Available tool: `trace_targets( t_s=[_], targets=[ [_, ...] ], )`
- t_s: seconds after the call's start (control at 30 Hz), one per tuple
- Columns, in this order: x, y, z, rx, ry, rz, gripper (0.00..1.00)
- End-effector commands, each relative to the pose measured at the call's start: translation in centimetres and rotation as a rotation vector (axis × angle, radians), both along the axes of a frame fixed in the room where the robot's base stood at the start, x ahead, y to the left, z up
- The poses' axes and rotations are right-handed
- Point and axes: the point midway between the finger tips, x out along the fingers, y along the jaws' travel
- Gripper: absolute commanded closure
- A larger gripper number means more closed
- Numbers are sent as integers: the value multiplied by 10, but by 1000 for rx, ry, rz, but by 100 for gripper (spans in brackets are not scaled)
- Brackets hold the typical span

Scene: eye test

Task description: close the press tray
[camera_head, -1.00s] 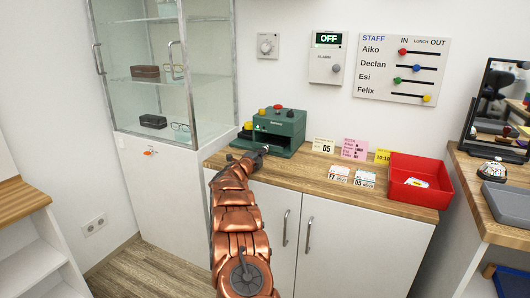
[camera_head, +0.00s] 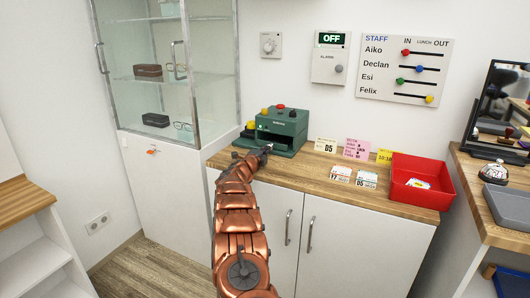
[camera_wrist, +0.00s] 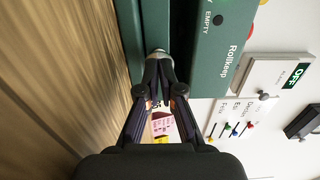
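The press is a green box (camera_head: 284,125) at the back left of the wooden counter, with coloured buttons on and beside its top. The wrist view shows its green front (camera_wrist: 222,60) from close up, turned sideways, with the words "Rollkeep" and "EMPTY". A dark gap runs along the front, above a green lower part, the tray front (camera_wrist: 130,30). A small silver knob (camera_wrist: 157,53) shows there. My gripper (camera_wrist: 160,66) is at the knob, its dark fingertips together just in front of it. They seem to touch it, not enclose it. How far out the tray stands is unclear.
A red bin (camera_head: 421,195) and several cards (camera_head: 367,180) are on the counter right of the press. A glass cabinet (camera_head: 160,95) stands close on the left. An alarm box (camera_head: 330,68) and a staff board (camera_head: 404,70) hang on the wall behind.

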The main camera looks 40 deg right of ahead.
Motion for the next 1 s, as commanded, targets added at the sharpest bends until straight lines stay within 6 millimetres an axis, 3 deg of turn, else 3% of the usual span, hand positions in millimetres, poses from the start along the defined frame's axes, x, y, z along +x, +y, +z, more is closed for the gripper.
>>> trace_targets(
  t_s=[0.57, 1.0],
  targets=[
    [-13, 32, -2, 1, -5, -5, 100],
    [-28, 74, 0, 2, -2, -5, 100]
  ],
)
